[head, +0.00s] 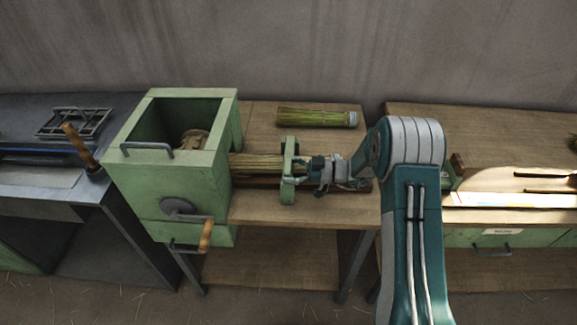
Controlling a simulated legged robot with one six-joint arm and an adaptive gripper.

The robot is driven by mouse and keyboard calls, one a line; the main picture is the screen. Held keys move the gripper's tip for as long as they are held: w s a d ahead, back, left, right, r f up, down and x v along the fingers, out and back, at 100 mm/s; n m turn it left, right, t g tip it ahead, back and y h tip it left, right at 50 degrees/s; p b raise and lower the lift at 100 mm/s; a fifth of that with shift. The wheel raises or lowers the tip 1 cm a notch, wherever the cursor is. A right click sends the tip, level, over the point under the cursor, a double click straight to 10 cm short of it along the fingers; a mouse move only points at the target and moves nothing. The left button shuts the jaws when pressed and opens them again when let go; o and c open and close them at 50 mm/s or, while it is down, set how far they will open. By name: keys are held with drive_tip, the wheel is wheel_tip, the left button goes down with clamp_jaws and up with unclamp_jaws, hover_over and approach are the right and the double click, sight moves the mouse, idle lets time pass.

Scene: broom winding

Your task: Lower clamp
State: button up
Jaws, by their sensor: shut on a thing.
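The green winding machine (185,175) stands at the left of the wooden bench, with an open top and a crank with a wooden handle (206,235) on its front. A bundle of straw (256,165) lies level and runs from the machine's right side to the green upright clamp frame (288,170). My gripper (318,172) is at the right side of this clamp, with my arm reaching in from the right. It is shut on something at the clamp. The fingertips are small in the picture, and the exact part between them cannot be made out.
Another straw bundle (316,118) lies at the back of the bench. A dark metal table (45,180) with a wooden-handled lever (80,145) stands at the left. A second wooden bench (480,125) stands at the right. Bare bench shows behind the clamp.

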drive_tip(key=shift+f, duration=0.25)
drive_tip(key=o, duration=1.1)
drive_tip(key=shift+w, duration=0.1)
drive_tip(key=shift+c, duration=0.2)
drive_tip(key=d, duration=1.2)
drive_tip(key=shift+a+r, duration=0.1)
